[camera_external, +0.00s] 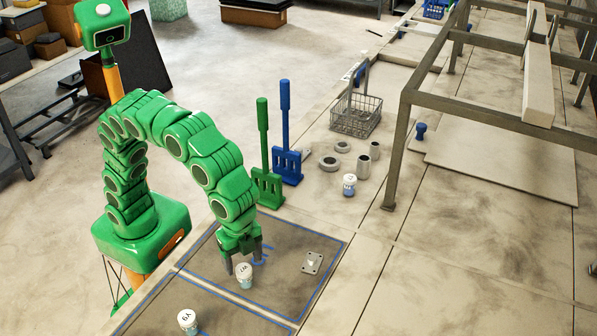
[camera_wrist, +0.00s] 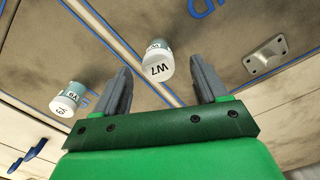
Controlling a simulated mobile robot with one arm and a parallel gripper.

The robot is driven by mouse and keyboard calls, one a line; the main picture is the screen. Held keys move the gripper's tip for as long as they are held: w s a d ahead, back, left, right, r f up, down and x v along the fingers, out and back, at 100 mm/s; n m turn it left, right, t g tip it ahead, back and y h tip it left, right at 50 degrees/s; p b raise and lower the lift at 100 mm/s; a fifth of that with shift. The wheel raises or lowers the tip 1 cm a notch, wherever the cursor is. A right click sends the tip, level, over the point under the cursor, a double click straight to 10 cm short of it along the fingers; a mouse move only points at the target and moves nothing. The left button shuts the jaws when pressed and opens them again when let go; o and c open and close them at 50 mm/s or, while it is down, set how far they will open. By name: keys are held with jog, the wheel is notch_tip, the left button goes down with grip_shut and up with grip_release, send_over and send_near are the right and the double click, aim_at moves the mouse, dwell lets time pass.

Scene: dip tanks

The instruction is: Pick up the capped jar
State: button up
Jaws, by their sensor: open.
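A white-capped jar marked W7 (camera_external: 244,277) stands on the dark blue-edged mat, with a pale blue-green body. It also shows in the wrist view (camera_wrist: 159,70), between and just beyond my fingertips, with gaps on both sides. My gripper (camera_external: 243,259) points down over it, open and empty; its grey fingers also show in the wrist view (camera_wrist: 160,78). A second capped jar (camera_external: 187,321) stands at the bottom left, also seen at the left of the wrist view (camera_wrist: 67,97). A third capped jar (camera_external: 349,185) stands farther back beside metal rings.
A metal plate with a knob (camera_external: 312,262) lies right of the W7 jar. A green paddle (camera_external: 267,187) and a blue paddle (camera_external: 287,165) stand behind my gripper. A wire basket (camera_external: 356,116) is farther back. A metal frame (camera_external: 397,150) stands at right.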

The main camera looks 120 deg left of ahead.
aim_at(243, 268)
jog(key=shift+d+f, duration=0.15)
jog(key=shift+f, duration=2.6)
jog(key=c, duration=1.1)
